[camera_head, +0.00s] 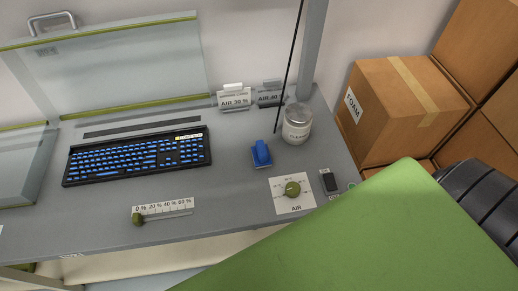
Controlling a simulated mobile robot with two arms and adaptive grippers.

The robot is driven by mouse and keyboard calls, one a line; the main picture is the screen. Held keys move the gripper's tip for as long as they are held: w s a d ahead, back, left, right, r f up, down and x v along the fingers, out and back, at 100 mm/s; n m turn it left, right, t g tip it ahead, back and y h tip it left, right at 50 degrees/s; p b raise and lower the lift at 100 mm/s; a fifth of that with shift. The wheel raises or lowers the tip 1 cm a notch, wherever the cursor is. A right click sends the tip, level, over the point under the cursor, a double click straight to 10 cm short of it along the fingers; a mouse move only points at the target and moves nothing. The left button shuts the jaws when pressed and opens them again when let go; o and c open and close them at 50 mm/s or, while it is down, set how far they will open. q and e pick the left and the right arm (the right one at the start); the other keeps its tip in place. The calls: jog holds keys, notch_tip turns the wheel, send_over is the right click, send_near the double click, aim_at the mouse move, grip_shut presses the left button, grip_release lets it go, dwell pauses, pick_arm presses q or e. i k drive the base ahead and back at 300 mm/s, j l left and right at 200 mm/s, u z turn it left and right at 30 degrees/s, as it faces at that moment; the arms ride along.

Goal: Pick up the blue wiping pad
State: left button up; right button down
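The blue wiping pad (261,154) lies on the grey worktop (235,190), between the keyboard and a lidded jar. It has a raised blue grip on a wider, flat base. Nothing touches it from above. Neither my left nor my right gripper is in view.
A black keyboard (137,157) with blue keys lies left of the pad. The jar (297,124) stands behind right, two label stands (234,97) behind. An AIR dial (292,189) and slider (163,210) sit in front. Cardboard boxes (398,105) are at right. The lower right is blocked.

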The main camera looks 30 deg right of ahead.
aim_at(261, 158)
jog(key=l+z, duration=0.2)
jog(key=z, duration=0.9)
jog(key=k+l, duration=0.05)
